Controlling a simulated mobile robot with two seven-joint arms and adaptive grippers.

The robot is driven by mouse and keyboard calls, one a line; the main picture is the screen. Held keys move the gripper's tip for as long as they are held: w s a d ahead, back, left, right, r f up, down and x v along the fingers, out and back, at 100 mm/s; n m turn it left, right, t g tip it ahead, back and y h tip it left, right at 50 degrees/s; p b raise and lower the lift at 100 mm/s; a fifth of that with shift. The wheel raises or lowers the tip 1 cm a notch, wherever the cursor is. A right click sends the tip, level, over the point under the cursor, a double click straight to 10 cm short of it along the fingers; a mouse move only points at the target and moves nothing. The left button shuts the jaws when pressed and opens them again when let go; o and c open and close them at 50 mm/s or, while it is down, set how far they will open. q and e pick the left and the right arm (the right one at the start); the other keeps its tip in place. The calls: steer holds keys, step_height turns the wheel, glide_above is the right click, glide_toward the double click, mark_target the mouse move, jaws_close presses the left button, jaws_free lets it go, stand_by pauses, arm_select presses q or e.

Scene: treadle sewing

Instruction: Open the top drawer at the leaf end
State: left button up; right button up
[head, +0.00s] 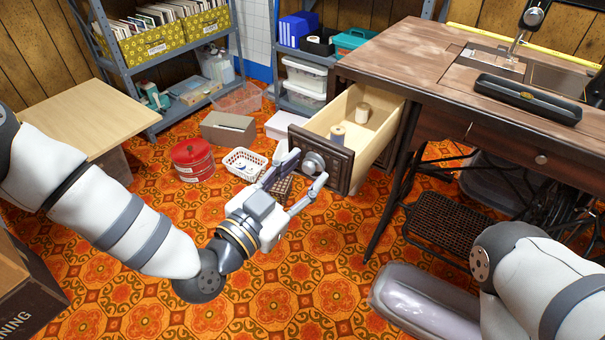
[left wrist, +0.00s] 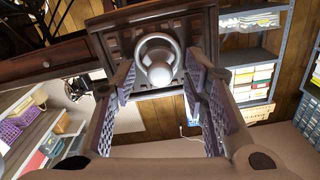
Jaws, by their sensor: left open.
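My left gripper (head: 306,170) is open in front of the drawer front, with a finger on either side of the knob. In the left wrist view the knob (left wrist: 157,62) sits between the two open fingers (left wrist: 160,85), with no clear contact. My right arm shows at the lower right of the head view; its gripper is out of view.
A pale tabletop (head: 75,118) stands at the left. A red tin (head: 192,160), a white basket (head: 244,164) and a grey box (head: 228,130) are on the floor behind my left gripper. A grey padded bench (head: 420,302) lies at the front right. Patterned floor is clear below my gripper.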

arm_select(q)
steer(key=shift+w+d, duration=0.1)
steer(key=shift+w, duration=0.05)
jaws_close()
steer(key=shift+x, duration=1.55)
jaws_free()
steer(key=shift+w+a+r, duration=0.1)
steer(key=shift+w+a, duration=0.05)
steer(key=shift+a, duration=0.05)
